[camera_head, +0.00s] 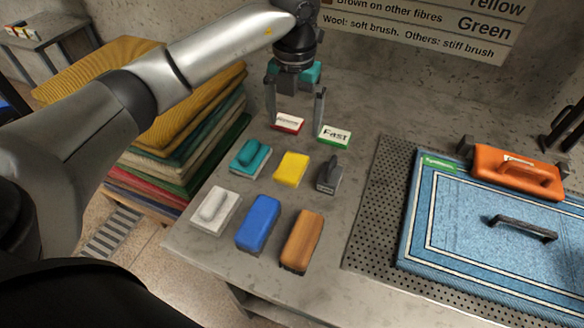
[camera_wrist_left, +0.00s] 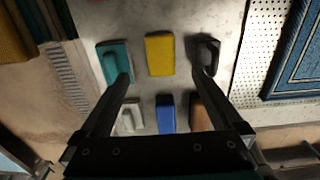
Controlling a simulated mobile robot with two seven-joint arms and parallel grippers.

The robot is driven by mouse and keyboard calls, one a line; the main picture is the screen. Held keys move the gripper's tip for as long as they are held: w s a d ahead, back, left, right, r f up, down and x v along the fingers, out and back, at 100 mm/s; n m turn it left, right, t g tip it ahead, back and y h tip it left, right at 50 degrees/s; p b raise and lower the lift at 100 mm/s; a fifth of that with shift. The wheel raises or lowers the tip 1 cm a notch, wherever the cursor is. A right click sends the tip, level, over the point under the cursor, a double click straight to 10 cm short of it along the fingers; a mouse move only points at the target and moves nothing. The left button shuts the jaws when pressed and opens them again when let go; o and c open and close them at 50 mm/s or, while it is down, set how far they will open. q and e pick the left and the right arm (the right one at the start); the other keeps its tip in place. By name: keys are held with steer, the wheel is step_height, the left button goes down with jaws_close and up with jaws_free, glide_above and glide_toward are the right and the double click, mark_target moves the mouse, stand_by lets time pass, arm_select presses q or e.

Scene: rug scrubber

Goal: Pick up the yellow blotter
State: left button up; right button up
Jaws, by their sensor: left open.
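The yellow blotter (camera_head: 292,169) is a small flat yellow block lying on the grey table, in the middle column of several tools. It also shows in the left wrist view (camera_wrist_left: 160,54), beyond and between my open fingers. My left gripper (camera_head: 296,108) is open and empty, pointing down above the table behind the blotter in the head view. In the left wrist view its two fingers (camera_wrist_left: 172,82) spread wide, apart from the blotter. My right gripper is not in view.
Beside the blotter are a teal tool (camera_head: 250,157) and a dark-handled tool (camera_head: 329,174). White (camera_head: 214,210), blue (camera_head: 258,222) and brown (camera_head: 302,239) blocks lie in front. A blue rug (camera_head: 450,230) with an orange tool (camera_head: 518,172) lies right. Stacked rugs (camera_head: 190,130) stand left.

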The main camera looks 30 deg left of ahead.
arm_select(q)
glide_above(293, 163)
step_height(293, 163, down, 6)
steer(key=shift+w+f+b, duration=0.15)
steer(key=shift+f+b, duration=0.1)
steer(key=shift+b, duration=0.1)
steer(key=shift+s+f+b, duration=0.2)
steer(key=shift+f+b, duration=0.1)
steer(key=shift+f, duration=2.35)
steer(key=c, duration=1.3)
steer(key=shift+o, duration=0.2)
steer(key=shift+r, duration=0.1)
